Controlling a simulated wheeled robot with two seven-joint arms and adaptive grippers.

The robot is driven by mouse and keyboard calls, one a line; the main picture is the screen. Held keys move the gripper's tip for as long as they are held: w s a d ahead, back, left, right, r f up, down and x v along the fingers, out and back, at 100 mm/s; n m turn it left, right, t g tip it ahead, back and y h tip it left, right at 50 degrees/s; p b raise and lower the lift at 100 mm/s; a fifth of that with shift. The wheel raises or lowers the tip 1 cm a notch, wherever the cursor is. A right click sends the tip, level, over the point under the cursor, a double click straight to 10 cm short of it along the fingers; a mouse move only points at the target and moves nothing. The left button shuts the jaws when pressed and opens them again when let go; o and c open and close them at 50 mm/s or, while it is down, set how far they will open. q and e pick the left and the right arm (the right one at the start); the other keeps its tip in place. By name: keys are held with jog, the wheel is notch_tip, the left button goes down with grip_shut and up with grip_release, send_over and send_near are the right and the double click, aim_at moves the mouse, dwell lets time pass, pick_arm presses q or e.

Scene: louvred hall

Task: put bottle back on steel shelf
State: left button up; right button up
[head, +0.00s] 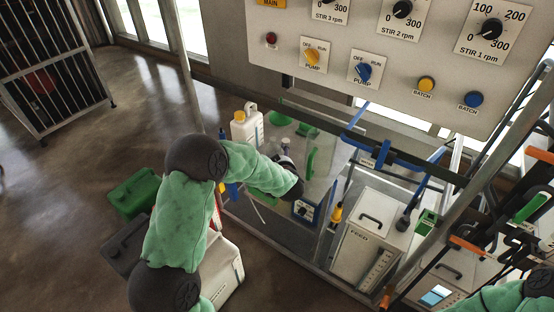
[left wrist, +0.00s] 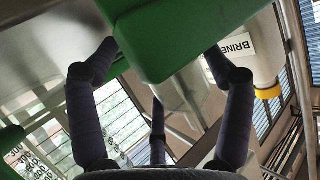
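A white bottle with a yellow cap (head: 247,127) stands upright behind my left forearm in the head view. In the left wrist view a pale bottle with a "BRINE" label (left wrist: 240,45) and yellow cap lies beyond the right-hand finger. My left gripper (left wrist: 160,58) has its dark fingers spread apart. A green block-like thing (left wrist: 180,35) fills the space in front of them; I cannot tell whether they touch it. In the head view the left hand is mostly hidden by its own arm. My right gripper is out of view; only part of that arm shows at bottom right.
A steel-framed rack (head: 345,290) holds a white FEED box (head: 365,245) and clear-walled equipment. A control panel (head: 400,60) overhangs it. A green container (head: 133,192) stands on the floor at left. Open floor lies further left, before a barred cage (head: 45,70).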

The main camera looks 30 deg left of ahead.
pick_arm(q)
jog(key=shift+s+d+r, duration=0.25)
jog(key=shift+s+r, duration=0.05)
jog(key=shift+r, duration=0.05)
jog(key=p+v, duration=0.4)
jog(key=v, duration=0.7)
dwell(1.3)
